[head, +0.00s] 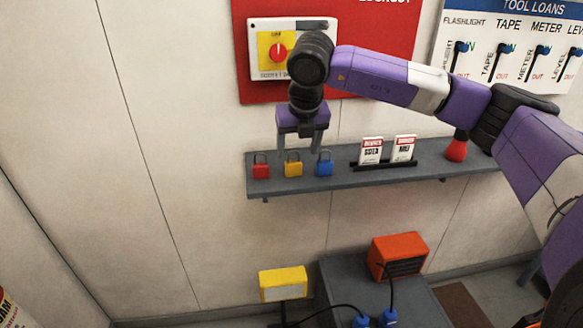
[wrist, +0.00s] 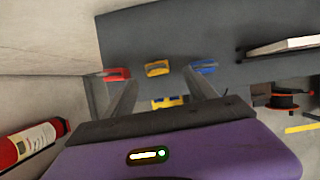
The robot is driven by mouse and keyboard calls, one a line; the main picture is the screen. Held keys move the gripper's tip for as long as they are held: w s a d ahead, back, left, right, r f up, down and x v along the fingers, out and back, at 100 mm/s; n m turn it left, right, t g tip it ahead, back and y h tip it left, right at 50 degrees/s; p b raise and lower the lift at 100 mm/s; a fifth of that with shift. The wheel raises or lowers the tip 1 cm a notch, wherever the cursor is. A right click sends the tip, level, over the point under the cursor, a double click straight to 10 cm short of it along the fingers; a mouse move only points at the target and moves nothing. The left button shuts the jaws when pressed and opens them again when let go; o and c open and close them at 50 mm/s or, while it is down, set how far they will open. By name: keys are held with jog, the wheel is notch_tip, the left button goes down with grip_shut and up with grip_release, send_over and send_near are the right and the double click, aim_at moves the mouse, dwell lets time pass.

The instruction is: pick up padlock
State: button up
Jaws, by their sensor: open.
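Three padlocks stand in a row on a grey wall shelf (head: 345,180): a red padlock (head: 261,171), a yellow padlock (head: 293,169) and a blue padlock (head: 324,168). My gripper (head: 299,150) points down above the row, open and empty, its fingers spread over the yellow padlock. In the wrist view my gripper (wrist: 160,88) has the yellow padlock (wrist: 157,68) between its fingertips. The red padlock (wrist: 117,74) is by the left fingertip and the blue padlock (wrist: 204,67) by the right one. I cannot tell whether the fingertips touch them.
Danger tags (head: 371,151) stand in a black holder right of the blue padlock. A red bulb-shaped item (head: 457,148) sits farther right. A red lockout board (head: 375,30) with a switch box (head: 263,52) hangs above. An orange heater-like box (head: 398,255) and a yellow lamp (head: 283,283) are below.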

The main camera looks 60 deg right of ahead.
aim_at(293, 162)
jog(key=x, duration=0.3)
jog(key=p+x, duration=0.1)
jog(key=x, duration=0.3)
jog(key=shift+w+f+p, duration=0.25)
jog(key=shift+w+p, duration=0.05)
jog(key=shift+a, duration=0.1)
jog(key=shift+c, duration=0.4)
grip_shut()
